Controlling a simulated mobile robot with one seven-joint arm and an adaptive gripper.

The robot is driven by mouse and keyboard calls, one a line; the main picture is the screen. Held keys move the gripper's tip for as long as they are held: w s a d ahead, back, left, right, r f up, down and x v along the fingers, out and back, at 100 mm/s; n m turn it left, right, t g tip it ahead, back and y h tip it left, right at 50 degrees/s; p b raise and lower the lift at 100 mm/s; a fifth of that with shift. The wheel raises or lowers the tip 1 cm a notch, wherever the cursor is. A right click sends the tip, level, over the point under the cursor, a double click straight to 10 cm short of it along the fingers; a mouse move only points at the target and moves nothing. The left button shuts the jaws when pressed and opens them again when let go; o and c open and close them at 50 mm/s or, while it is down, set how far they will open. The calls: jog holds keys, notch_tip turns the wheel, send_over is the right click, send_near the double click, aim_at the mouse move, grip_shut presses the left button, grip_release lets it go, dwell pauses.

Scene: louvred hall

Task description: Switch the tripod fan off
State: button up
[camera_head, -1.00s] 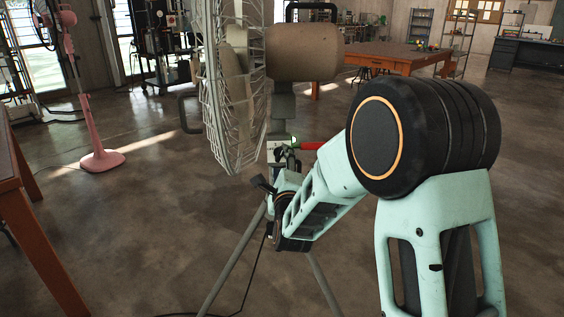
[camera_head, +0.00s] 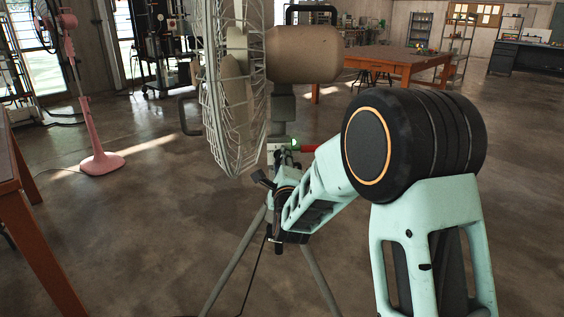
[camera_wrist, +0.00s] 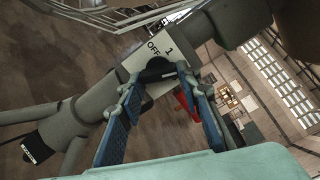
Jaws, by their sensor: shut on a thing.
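The tripod fan (camera_head: 303,54) stands before me, with its wire cage (camera_head: 222,95) on the left of its tan motor housing. Its switch plate (camera_wrist: 138,61) fills the middle of the wrist view and bears the marks "OFF" and "1". A dark knob (camera_wrist: 157,68) sits on the plate. My gripper (camera_wrist: 157,79) has its blue-padded fingers on either side of the knob, shut on it. The fingers hide part of the knob, and I cannot tell which mark it points to.
A red part (camera_head: 309,148) sticks out beside the switch. The tripod legs (camera_head: 235,262) spread below, with a cable hanging among them. A pink pedestal fan (camera_head: 101,161) and a table edge stand left. A brown table (camera_head: 400,57) stands behind. Floor to the right is open.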

jog(key=shift+r+n, duration=0.1)
jog(key=shift+n, duration=2.2)
jog(key=o, duration=1.2)
jog(key=shift+c, duration=0.2)
jog(key=s+d, duration=0.2)
jog(key=s, duration=1)
